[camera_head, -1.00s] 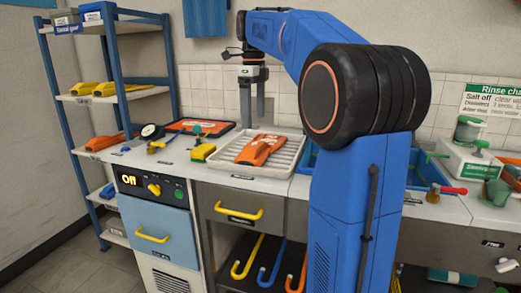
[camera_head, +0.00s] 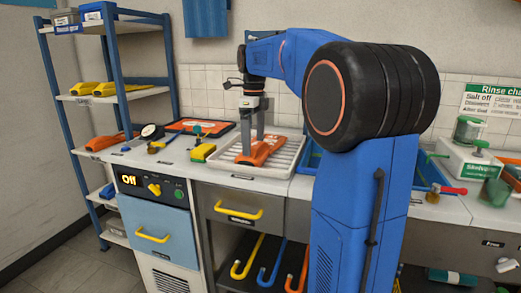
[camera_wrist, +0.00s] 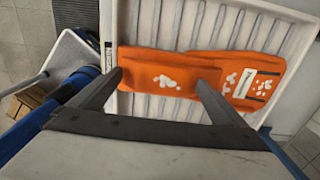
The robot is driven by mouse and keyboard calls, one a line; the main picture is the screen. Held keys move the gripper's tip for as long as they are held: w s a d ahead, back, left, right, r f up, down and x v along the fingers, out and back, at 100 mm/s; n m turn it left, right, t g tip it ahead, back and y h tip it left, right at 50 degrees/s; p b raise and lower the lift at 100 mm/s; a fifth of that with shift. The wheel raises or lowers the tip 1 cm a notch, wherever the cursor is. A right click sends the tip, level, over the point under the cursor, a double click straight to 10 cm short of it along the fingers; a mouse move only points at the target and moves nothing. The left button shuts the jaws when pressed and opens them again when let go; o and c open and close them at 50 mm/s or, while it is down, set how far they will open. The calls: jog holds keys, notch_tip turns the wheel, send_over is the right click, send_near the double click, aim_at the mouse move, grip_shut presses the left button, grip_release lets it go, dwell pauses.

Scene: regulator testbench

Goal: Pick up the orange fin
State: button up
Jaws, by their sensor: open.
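Two orange fins lie in the white ribbed tray (camera_head: 286,160) on the counter. In the wrist view one orange fin (camera_wrist: 165,78) lies partly over a second orange fin (camera_wrist: 248,82), and both carry white markings. In the head view the orange fins (camera_head: 264,150) show as one overlapping patch. My gripper (camera_head: 253,146) points down at the fins in the tray. It is open, and in the wrist view its fingertips (camera_wrist: 157,76) are spread to either side over the upper fin. I cannot tell whether the fingers touch it.
A yellow item (camera_head: 203,152) lies left of the tray, with an orange-and-black case (camera_head: 200,126) behind it. A gauge (camera_head: 152,131) stands further left. A blue shelf (camera_head: 118,70) with yellow and orange fins is at the left. A blue basin (camera_head: 308,160) is right of the tray.

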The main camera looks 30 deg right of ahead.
jog(key=c, duration=1.8)
jog(key=shift+r, duration=0.15)
